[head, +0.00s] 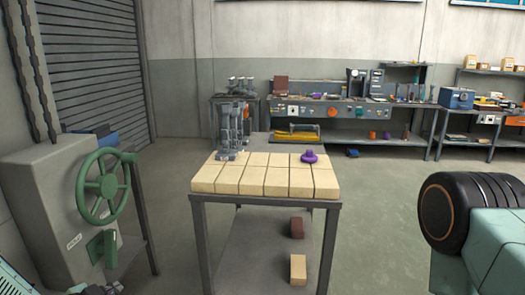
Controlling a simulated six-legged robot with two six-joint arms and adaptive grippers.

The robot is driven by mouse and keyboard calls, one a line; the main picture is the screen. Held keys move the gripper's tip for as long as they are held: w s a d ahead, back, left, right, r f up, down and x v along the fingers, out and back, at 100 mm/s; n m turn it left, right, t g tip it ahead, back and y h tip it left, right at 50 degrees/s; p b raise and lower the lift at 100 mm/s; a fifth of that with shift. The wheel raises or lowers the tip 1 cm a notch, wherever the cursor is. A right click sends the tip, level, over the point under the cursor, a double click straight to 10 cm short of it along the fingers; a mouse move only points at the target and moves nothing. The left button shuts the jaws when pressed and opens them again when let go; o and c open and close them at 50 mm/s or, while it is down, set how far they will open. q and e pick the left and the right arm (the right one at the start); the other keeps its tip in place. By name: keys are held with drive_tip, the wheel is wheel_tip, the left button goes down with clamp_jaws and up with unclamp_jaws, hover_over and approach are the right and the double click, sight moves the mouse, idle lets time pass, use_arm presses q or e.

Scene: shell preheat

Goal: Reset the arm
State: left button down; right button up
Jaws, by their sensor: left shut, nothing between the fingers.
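The table (195,199) stands in the middle, topped with pale blocks set in rows. My left gripper (113,287) shows only in part at the bottom left edge, low in front of the grey machine. It is shut and empty, apart from the table. Part of my right arm shows at the right edge; its gripper is out of view.
A grey machine (40,190) with a green handwheel (103,187) stands at the left. A purple object (309,157) and a grey device (229,132) are at the table's back. A cluttered workbench (345,104) lines the wall. Floor right of the table is open.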

use_arm(q)
drive_tip(key=s+d+f+n+g+b, duration=0.1)
drive_tip(key=s+d+f+n+g, duration=0.25)
drive_tip(key=s+d+f, duration=0.35)
drive_tip(key=s+d+f+n+g+b, duration=0.1)
drive_tip(key=s+d+f+n+g, duration=0.3)
drive_tip(key=s, duration=0.6)
drive_tip(key=s+d+f+g+b, duration=0.1)
drive_tip(key=s+d+g, duration=0.1)
drive_tip(key=s, duration=0.7)
drive_tip(key=s+d+f+n+g, duration=0.1)
drive_tip(key=s+d+g, duration=0.1)
drive_tip(key=s, duration=0.8)
drive_tip(key=shift+s+d+f+b, duration=0.2)
drive_tip(key=shift+d+f+b, duration=0.2)
drive_tip(key=shift+d, duration=0.05)
drive_tip(key=c, duration=1.9)
unclamp_jaws()
drive_tip(key=shift+s+d+f, duration=0.1)
drive_tip(key=shift+s+f, duration=0.15)
drive_tip(key=shift+f, duration=0.05)
drive_tip(key=o, duration=0.5)
drive_tip(key=shift+o, duration=0.4)
drive_tip(key=shift+s, duration=0.1)
